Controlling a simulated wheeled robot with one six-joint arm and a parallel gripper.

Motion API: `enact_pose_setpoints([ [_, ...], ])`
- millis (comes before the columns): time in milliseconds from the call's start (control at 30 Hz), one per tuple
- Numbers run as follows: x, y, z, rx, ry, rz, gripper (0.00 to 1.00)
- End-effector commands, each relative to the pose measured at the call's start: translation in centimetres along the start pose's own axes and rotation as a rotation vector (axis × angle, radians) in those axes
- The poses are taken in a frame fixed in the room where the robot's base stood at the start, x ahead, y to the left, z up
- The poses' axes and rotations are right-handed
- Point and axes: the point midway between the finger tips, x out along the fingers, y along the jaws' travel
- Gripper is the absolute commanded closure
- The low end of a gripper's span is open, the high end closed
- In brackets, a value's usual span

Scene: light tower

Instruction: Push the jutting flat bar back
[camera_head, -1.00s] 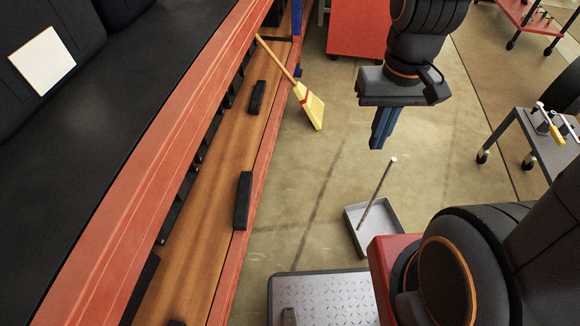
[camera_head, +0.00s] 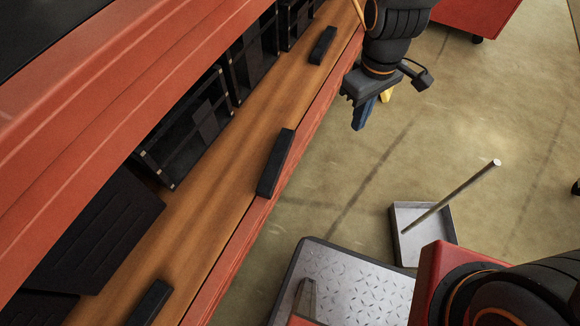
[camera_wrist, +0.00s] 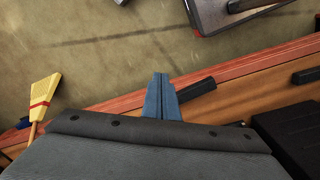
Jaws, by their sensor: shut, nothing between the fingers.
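Two similar bars, a farther one (camera_head: 323,45) and a nearer one (camera_head: 150,303), sit farther back from the edge. My gripper (camera_head: 359,122) has blue fingers pointing down, shut and empty. In the head view it is beyond and to the right of the jutting bar, outside the shelf edge. In the wrist view the fingers (camera_wrist: 160,80) appear just left of a black bar (camera_wrist: 196,91); contact cannot be told.
Black crates (camera_head: 190,130) stand along the back of the shelf under a red beam (camera_head: 130,75). A grey tray with an upright rod (camera_head: 423,247) and a metal-topped platform (camera_head: 350,285) are on the floor side. A yellow broom (camera_wrist: 41,98) leans at the shelf's far part.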

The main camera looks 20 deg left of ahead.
Motion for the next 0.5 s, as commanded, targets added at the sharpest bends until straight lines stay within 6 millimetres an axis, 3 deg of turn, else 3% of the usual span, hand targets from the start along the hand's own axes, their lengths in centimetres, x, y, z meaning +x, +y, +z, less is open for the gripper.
enact_pose_setpoints([
  [33, 3.5, -0.9, -1.8, -0.077, -0.004, -0.002, 1.00],
  [200, 10.8, -4.4, -6.2, -0.311, -0.004, -0.001, 1.00],
  [333, 14.8, -6.7, -8.3, -0.445, -0.002, 0.000, 1.00],
  [500, 17.6, -8.4, -9.6, -0.539, -0.002, 0.000, 1.00],
])
